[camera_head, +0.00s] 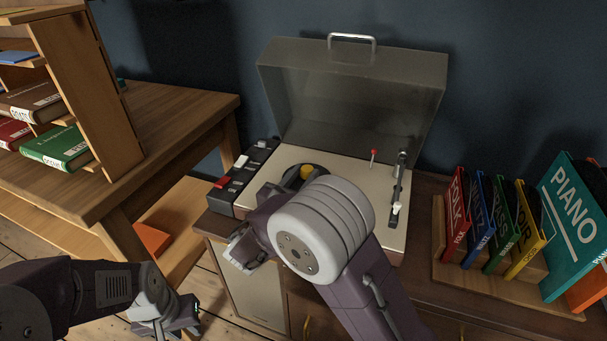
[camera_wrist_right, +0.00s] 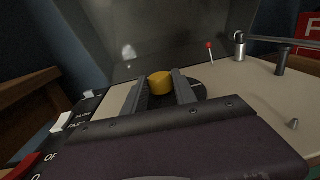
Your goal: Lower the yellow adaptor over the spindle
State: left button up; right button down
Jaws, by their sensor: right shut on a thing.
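The yellow adaptor (camera_head: 306,173) is a small round piece above the dark platter (camera_head: 291,174) of the record player. In the right wrist view the adaptor (camera_wrist_right: 160,83) sits between the two dark fingers of my right gripper (camera_wrist_right: 162,88), which is shut on it. The platter (camera_wrist_right: 198,91) shows behind and beside the fingers. The spindle is hidden, and I cannot tell the gap between it and the adaptor. My right arm covers much of the platter in the head view. My left gripper (camera_head: 182,320) hangs low at the left, away from the player; its jaw opening is unclear.
The player's clear lid (camera_head: 352,95) stands open behind the deck. The tonearm (camera_head: 400,180) and a red-tipped lever (camera_head: 373,157) are at the deck's right. A button panel (camera_head: 238,180) is at its left. Record sleeves (camera_head: 500,225) stand in a wooden rack at right.

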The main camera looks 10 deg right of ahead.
dwell(0.3)
jog(key=c, duration=0.9)
grip_release()
jog(key=p+v, duration=0.2)
jog(key=v, duration=0.6)
jog(key=shift+s+a+r, duration=0.1)
jog(key=shift+a+r, duration=0.05)
jog(key=shift+s+a, duration=0.2)
jog(key=shift+s, duration=0.15)
